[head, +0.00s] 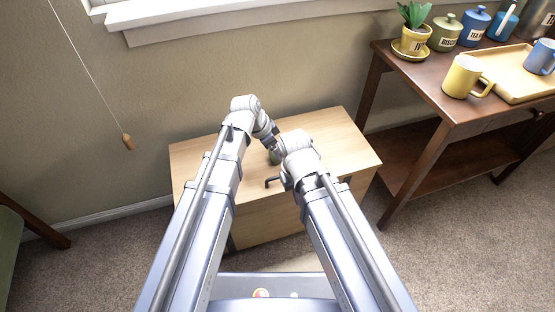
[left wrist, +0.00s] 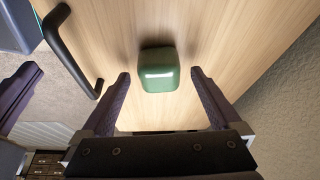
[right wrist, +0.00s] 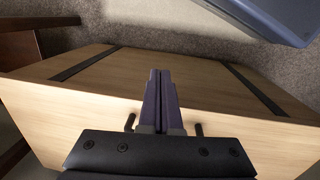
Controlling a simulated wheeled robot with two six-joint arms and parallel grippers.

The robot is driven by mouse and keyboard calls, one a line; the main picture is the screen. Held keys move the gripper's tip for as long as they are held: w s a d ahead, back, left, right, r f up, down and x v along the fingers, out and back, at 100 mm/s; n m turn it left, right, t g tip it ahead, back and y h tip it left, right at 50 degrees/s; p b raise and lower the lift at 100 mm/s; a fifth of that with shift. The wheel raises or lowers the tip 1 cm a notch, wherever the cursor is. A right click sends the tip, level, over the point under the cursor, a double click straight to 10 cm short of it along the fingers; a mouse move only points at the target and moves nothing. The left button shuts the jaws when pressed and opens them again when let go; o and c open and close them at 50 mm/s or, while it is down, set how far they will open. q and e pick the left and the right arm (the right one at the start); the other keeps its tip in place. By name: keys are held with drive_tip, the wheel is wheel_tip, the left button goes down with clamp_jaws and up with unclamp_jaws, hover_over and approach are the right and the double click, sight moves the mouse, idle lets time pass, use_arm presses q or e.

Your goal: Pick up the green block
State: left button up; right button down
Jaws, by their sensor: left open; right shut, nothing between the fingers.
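The green block (left wrist: 160,58) has rounded edges and rests on the light wooden cabinet top (left wrist: 225,35). In the head view the block (head: 274,157) is small and partly hidden by my arms. My left gripper (left wrist: 160,74) is open, with its fingertips apart on either side of the block's near part in the left wrist view; I cannot tell if they touch it. My right gripper (right wrist: 160,72) is shut and empty, in front of the wooden cabinet in the right wrist view. In the head view my wrists cover most of both grippers.
A black bar handle (left wrist: 68,50) is at the cabinet's edge, left of the block. A dark wooden table (head: 415,75) at right holds a yellow mug (head: 461,77), a tray (head: 515,85), a potted plant (head: 413,32) and canisters. The wall is close behind the cabinet.

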use_arm(q)
drive_tip(key=shift+w+d+f, duration=0.1)
drive_tip(key=shift+d+f, duration=0.05)
drive_tip(key=shift+f, duration=0.4)
drive_tip(key=shift+r, duration=0.1)
clamp_jaws()
